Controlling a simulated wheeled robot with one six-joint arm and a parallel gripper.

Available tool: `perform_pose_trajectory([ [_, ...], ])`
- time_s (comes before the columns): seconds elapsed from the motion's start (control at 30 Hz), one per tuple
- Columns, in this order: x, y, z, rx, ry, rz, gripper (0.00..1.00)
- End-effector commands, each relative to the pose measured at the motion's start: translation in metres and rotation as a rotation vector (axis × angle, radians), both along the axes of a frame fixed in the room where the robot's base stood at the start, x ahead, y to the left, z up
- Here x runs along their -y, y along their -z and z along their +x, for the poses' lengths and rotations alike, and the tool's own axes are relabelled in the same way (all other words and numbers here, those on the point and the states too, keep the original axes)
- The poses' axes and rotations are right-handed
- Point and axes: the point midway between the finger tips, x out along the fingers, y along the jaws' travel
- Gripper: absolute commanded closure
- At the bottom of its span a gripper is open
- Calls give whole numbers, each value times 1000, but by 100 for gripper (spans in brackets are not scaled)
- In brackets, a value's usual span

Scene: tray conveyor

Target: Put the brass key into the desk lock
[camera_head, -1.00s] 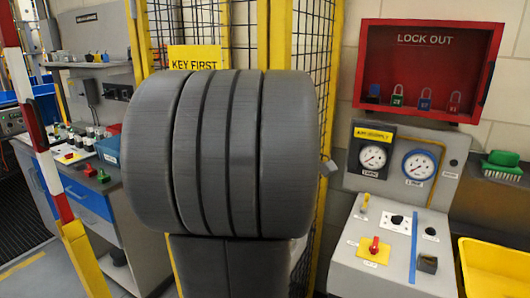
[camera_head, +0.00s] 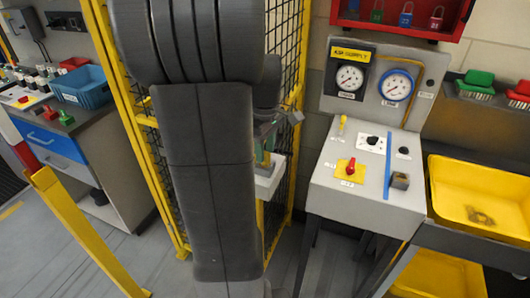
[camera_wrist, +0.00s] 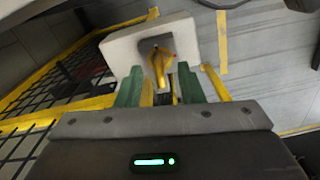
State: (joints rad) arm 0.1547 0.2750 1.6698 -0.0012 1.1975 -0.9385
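In the wrist view a brass key (camera_wrist: 157,62) stands at a dark plate on a pale box (camera_wrist: 120,45). My gripper (camera_wrist: 160,76) has its green fingers on either side of the key, with a gap visible between them; it looks open, and I see no contact. In the head view my arm hides most of the gripper and the key; part of the pale box (camera_head: 269,180) shows beside the arm. The control desk (camera_head: 340,192) stands to the right. A dark round fitting on a white plate (camera_head: 372,141) may be the desk lock; I cannot be sure.
The desk also carries a red switch (camera_head: 350,167), a blue strip (camera_head: 388,165) and a small dark block (camera_head: 400,180). A yellow tray (camera_head: 475,205) lies right of it. A yellow-framed mesh fence (camera_head: 282,45) stands behind my arm. A blue bin (camera_head: 82,88) is at left.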

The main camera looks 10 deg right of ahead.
Motion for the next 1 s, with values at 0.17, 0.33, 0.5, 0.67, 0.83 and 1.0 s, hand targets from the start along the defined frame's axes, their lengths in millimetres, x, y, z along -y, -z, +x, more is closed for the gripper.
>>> perform_pose_trajectory([
  [0.17, 0, 16, 0, 0, 0, 0, 65],
  [0.33, 0, 20, 0, 1, 0, -1, 65],
  [0.5, 0, 19, 0, 1, 0, -1, 65],
  [0.67, 0, 19, 0, 1, 0, -1, 95],
  [0.83, 0, 19, 0, 1, 0, -1, 100],
  [1.0, 0, 16, 0, 1, 0, -1, 100],
])
